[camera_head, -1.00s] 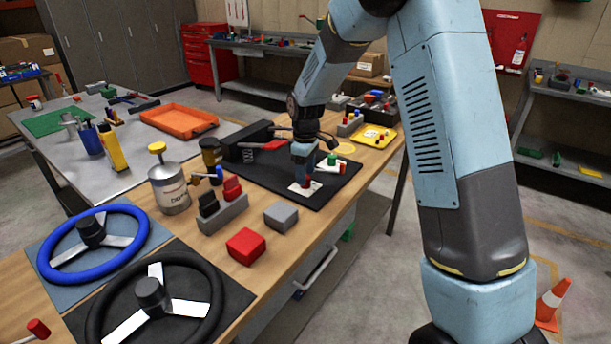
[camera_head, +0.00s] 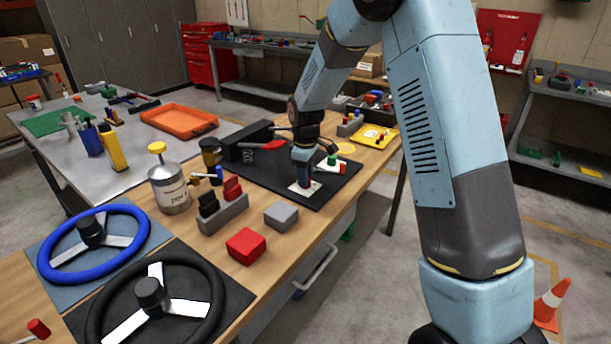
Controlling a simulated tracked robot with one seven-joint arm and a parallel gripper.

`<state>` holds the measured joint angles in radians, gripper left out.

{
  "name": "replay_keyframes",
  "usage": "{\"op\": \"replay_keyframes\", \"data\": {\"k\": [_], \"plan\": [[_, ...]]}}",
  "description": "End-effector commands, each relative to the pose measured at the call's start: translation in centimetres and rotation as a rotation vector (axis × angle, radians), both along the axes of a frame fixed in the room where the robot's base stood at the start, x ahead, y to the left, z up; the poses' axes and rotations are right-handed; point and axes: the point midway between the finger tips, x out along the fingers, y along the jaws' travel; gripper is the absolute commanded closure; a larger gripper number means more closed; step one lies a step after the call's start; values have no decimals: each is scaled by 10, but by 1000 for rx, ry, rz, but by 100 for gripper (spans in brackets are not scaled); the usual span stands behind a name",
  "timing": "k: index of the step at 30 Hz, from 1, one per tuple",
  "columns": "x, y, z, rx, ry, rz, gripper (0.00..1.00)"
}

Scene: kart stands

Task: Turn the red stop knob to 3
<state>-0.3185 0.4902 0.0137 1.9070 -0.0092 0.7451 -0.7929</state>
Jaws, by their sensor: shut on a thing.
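My gripper (camera_head: 304,181) points down over a small white plate (camera_head: 314,189) on the black mat. It is shut on the red stop knob, which its fingers and wrist hide almost fully in this view. The knob's pointer and the number 3 cannot be made out. Another white plate (camera_head: 345,166) lies just behind and to the right, with a green knob (camera_head: 332,160) and a red piece (camera_head: 343,169) on it.
A black box with a red lever (camera_head: 262,147) stands left of my gripper. Nearer are a switch block (camera_head: 222,211), a grey box (camera_head: 281,215) and a red box (camera_head: 246,246). Two steering wheels (camera_head: 95,238) lie at the front left. A yellow tray (camera_head: 375,136) is behind.

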Motion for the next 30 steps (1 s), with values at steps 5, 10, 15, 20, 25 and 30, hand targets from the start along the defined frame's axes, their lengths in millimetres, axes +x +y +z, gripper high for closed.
{"op": "replay_keyframes", "data": {"k": [5,10,15,20,25,30], "plan": [[1,0,0,0,-2,-2,97],[1,0,0,0,-2,-22,97],[1,0,1,0,-2,-89,97],[1,0,1,-1,-3,-200,97],[1,0,1,0,-4,-355,97],[1,0,1,1,-3,-519,97]]}}
